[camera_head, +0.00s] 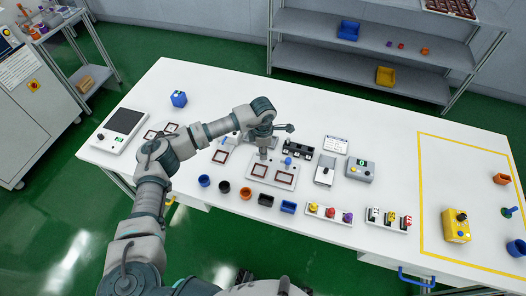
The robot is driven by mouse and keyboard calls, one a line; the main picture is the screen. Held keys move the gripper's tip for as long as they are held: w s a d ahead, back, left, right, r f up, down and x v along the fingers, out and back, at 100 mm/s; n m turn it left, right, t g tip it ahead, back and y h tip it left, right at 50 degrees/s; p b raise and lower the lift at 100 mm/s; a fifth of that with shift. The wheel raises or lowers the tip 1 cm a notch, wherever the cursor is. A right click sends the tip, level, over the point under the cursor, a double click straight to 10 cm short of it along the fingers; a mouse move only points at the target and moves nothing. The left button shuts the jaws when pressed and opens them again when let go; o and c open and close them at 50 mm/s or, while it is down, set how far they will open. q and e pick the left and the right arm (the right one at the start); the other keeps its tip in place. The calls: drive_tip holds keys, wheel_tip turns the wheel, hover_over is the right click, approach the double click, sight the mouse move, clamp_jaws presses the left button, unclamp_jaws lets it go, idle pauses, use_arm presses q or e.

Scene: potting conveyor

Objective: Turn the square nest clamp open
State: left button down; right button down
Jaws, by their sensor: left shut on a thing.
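A light grey nest plate (272,181) lies on the white table with two dark-red square frames, a left one (259,170) and a right one (284,177). A small blue clamp knob (288,162) stands at the back of the plate, behind the right frame. My left gripper (263,153) points down at the plate's back edge, behind the left frame. It is shut on the square nest clamp, which the fingers mostly hide; I cannot tell its turn angle. My right gripper is not in view.
Small cups, including a blue one (204,181), stand in a row in front of the plate. A black block (299,150), a grey device (325,172) and a grey box (360,170) stand to the right. A scale (121,127) is at far left. The yellow-outlined area holds a yellow box (456,226).

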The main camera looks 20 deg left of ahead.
use_arm(q)
drive_tip(key=shift+w+r, duration=0.1)
idle(0.3)
drive_tip(key=c, duration=1)
unclamp_jaws()
wheel_tip(320, 180, up, 12)
drive_tip(key=shift+f, duration=0.15)
